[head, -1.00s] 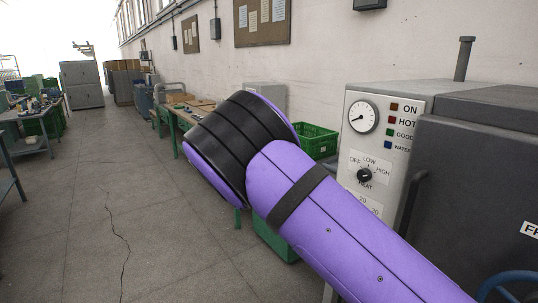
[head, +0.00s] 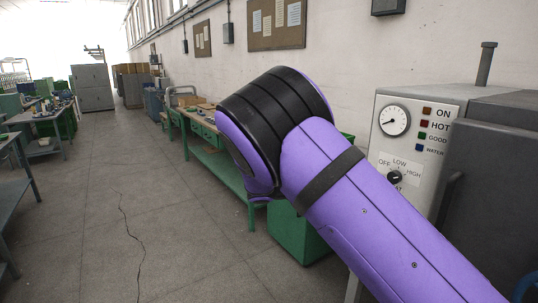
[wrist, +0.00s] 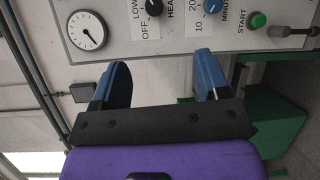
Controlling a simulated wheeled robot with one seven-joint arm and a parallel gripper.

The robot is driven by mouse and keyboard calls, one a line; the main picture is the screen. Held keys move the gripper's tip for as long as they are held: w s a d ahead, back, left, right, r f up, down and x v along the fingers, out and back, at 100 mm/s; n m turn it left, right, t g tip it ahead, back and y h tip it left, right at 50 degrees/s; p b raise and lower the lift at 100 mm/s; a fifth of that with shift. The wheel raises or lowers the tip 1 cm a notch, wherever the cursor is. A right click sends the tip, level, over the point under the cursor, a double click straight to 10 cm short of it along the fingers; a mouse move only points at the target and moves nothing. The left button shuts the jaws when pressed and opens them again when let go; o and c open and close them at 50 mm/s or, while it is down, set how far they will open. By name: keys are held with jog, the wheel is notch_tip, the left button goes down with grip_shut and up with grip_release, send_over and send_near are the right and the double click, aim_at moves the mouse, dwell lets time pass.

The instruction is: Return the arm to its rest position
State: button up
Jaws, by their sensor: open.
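My arm, purple with black bands, crosses the head view from the lower right and bends at a black joint near the middle. My gripper is hidden in the head view. In the wrist view my gripper (wrist: 162,82) shows two blue fingers set apart on a black bar, with nothing between them. Beyond the fingers is the light grey control panel (wrist: 185,38) of a machine, with a gauge (wrist: 88,31), knobs and a green start button (wrist: 259,20). I cannot tell the exact distance between fingers and panel, but no contact shows.
The machine's panel (head: 402,118) and dark grey body (head: 490,170) stand close at the right. A green workbench (head: 222,166) and a green bin (head: 292,236) are behind my arm. Tables (head: 38,120) line the left. The floor aisle (head: 105,200) is clear.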

jog(key=s+d+r+m+g+y, duration=0.1)
jog(key=s+d+r+g+y, duration=0.1)
jog(key=s+d+r+y, duration=0.45)
jog(key=s+d+r+m+g+y, duration=0.1)
jog(key=s+d+r+g+y, duration=0.2)
jog(key=s+d, duration=0.55)
jog(key=s+r+t+y, duration=0.3)
jog(key=s+t, duration=0.1)
jog(key=s, duration=0.7)
jog(key=s+r+m+t+y, duration=0.1)
jog(key=s+r+t+y, duration=0.2)
jog(key=s, duration=0.9)
jog(key=shift+s+r+t+y, duration=0.25)
jog(key=shift+t+y, duration=0.25)
jog(key=shift+y, duration=0.25)
